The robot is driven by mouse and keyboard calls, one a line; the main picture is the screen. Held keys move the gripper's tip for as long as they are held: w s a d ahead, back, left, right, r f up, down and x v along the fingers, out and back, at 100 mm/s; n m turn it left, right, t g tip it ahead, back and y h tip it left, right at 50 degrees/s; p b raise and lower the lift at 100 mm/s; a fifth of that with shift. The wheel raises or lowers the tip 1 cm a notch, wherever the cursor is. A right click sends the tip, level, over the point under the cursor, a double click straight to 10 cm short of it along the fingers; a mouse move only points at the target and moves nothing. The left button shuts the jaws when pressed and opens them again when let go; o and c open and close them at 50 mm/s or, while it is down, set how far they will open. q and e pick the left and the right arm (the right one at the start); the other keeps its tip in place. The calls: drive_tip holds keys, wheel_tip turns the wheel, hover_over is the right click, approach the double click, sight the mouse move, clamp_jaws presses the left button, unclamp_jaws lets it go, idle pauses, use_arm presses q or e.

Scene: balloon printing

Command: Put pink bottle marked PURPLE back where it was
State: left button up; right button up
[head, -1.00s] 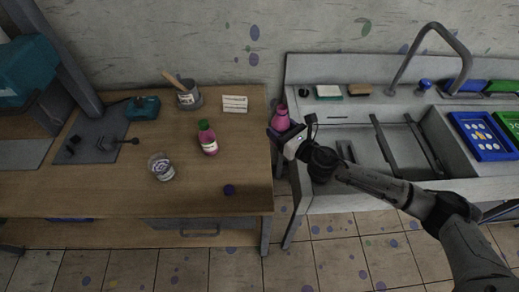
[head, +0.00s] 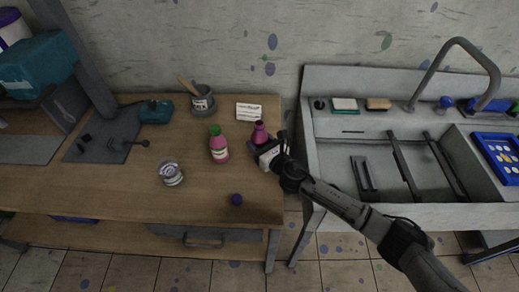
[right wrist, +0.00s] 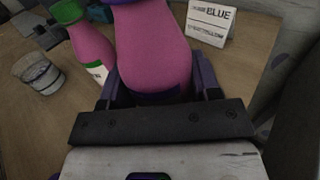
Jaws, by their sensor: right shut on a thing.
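A pink bottle (head: 259,136) with an open purple neck is between the fingers of my right gripper (head: 262,146). The gripper is shut on it at the right end of the wooden table; I cannot tell whether its base touches the tabletop. The right wrist view shows the bottle's pink body (right wrist: 153,50) close up between the purple-edged fingers (right wrist: 157,88); no marking on it can be read. A second pink bottle (head: 219,149), with a green cap and white label, stands just left of it. My left gripper is not in view.
A small dark purple cap-like piece (head: 237,199) lies near the table's (head: 130,191) front edge. A clear jar (head: 171,173), a grey mortar (head: 203,103) and a white card (head: 249,112) are nearby. The sink (head: 350,155) is to the right, across a gap.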

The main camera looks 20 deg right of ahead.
wheel_tip(320, 180, down, 3)
drive_tip(key=shift+a+f+b, duration=0.1)
drive_tip(key=shift+f+b, duration=0.05)
drive_tip(key=shift+b, duration=0.55)
drive_tip(key=shift+f, duration=0.15)
drive_tip(key=o, duration=1.1)
drive_tip(key=shift+c, duration=0.2)
